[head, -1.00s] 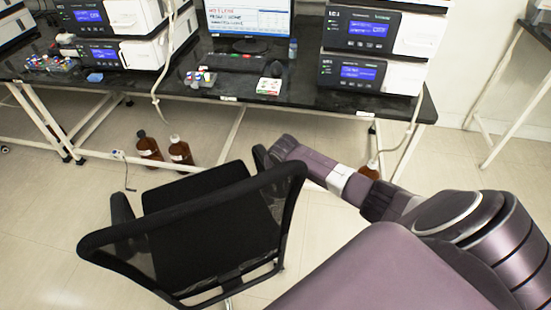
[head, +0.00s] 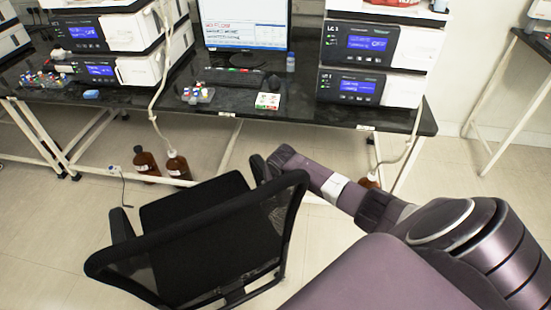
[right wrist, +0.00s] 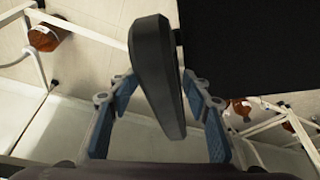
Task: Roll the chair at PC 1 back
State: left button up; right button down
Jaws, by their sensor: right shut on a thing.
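The black mesh-back office chair (head: 197,213) stands on the floor in front of the bench with the monitor (head: 245,25). Its back is toward me and its seat faces the bench. My right arm reaches in from the right to the chair's right armrest (head: 259,168). In the right wrist view, the armrest (right wrist: 157,75) lies between the blue-padded fingers of my right gripper (right wrist: 160,108), which is shut on it. In the head view the fingers are hard to make out. My left gripper is not in view. I see no PC label.
The black bench (head: 330,112) carries instrument stacks (head: 358,60), a keyboard and vial racks. Brown bottles (head: 146,163) stand on the floor under it, near its legs. Another table (head: 540,42) stands at the far right. Floor left of the chair is clear.

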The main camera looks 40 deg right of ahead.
jog(key=shift+w+a+r, duration=0.1)
jog(key=shift+w+r, duration=0.1)
jog(key=shift+w, duration=0.4)
jog(key=shift+w+a+r, duration=0.1)
jog(key=shift+w+r, duration=0.1)
jog(key=shift+w, duration=0.35)
jog(key=c, duration=1.3)
grip_release()
jog(key=shift+o, duration=1.4)
jog(key=shift+a+f, duration=0.1)
jog(key=shift+o, duration=0.3)
jog(key=shift+s+f, duration=0.1)
jog(key=shift+s, duration=0.05)
jog(key=shift+v, duration=4.05)
